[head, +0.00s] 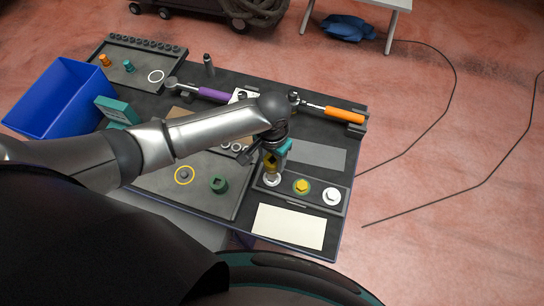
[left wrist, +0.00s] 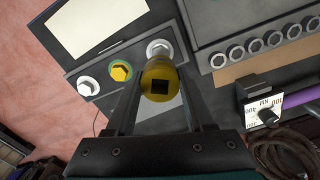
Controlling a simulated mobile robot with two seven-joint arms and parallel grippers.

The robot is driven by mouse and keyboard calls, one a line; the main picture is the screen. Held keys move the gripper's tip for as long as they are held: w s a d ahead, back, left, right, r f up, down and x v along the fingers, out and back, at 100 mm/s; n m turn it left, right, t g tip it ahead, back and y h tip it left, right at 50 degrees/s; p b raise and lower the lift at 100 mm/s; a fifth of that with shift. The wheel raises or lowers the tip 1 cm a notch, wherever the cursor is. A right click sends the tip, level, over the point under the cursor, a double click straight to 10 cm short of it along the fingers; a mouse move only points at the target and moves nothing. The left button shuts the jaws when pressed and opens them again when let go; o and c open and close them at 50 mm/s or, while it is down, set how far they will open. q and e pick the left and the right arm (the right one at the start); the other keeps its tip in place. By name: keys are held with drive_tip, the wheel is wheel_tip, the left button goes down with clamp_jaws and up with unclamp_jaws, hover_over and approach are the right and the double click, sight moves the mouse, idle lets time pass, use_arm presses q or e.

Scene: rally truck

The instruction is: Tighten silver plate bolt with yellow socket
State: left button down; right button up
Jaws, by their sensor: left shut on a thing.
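My left gripper (head: 271,156) reaches over the bolt strip at the right of the table, pointing down. It is shut on a yellow socket (head: 270,164), whose square drive hole faces the camera in the left wrist view (left wrist: 158,80). The silver plate bolt (head: 272,181) is just below the socket in the head view. In the left wrist view the silver bolt (left wrist: 159,47) shows partly past the socket, its hex head at least partly uncovered. A yellow bolt (head: 302,186) and a white bolt (head: 332,196) sit beside it on the strip. My right gripper is not in view.
An orange-handled wrench (head: 342,114) and a purple-handled wrench (head: 212,94) lie behind my gripper. A socket rack (head: 140,62) and blue bin (head: 62,96) stand at left. A green part (head: 218,185) is on the tray. A white sheet (head: 289,227) lies in front.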

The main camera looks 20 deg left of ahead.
use_arm(q)
drive_tip(key=shift+f, duration=0.1)
drive_tip(key=b, duration=0.3)
hover_over(272, 176)
drive_tip(key=shift+f, duration=2.45)
drive_tip(key=shift+p, duration=1)
drive_tip(key=shift+f+b, duration=0.75)
drive_tip(key=shift+f, duration=0.4)
drive_tip(key=c, duration=0.8)
unclamp_jaws()
clamp_jaws()
